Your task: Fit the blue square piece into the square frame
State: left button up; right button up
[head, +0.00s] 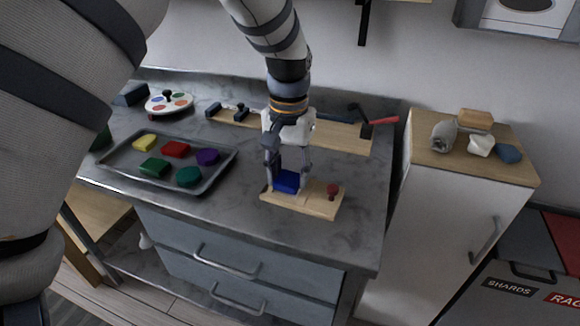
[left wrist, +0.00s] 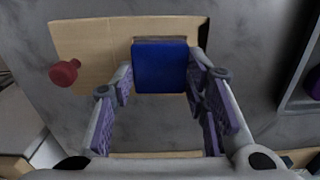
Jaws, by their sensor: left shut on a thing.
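The blue square piece (head: 286,182) is between the fingers of my left gripper (head: 288,178), which is shut on it. The piece is over the left part of a pale wooden board (head: 318,205) with a red knob (head: 332,191) on its right. In the left wrist view the blue piece (left wrist: 160,68) lies between the purple-padded fingers (left wrist: 160,85). A brown strip (left wrist: 160,41), perhaps the edge of the square frame, shows along its far side; the rest of the frame is hidden. I cannot tell whether the piece sits inside it. My right gripper is not in view.
A grey tray (head: 200,186) with several coloured pieces lies to the left on the counter. A palette (head: 169,103) stands behind it. A wooden strip with dark tools and a red-handled hammer (head: 383,122) lies behind my gripper. The counter's front right is clear.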

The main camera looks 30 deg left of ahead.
pick_arm(q)
jog(key=shift+r+p, duration=0.15)
jog(key=shift+p, duration=0.25)
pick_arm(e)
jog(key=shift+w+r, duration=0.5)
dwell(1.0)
pick_arm(q)
jog(key=shift+f, duration=0.6)
dwell(0.7)
jog(key=o, duration=1.3)
jog(key=shift+r+p, duration=0.35)
jog(key=shift+r, duration=1.05)
jog(key=shift+r+p, duration=0.4)
jog(key=shift+r, duration=1.75)
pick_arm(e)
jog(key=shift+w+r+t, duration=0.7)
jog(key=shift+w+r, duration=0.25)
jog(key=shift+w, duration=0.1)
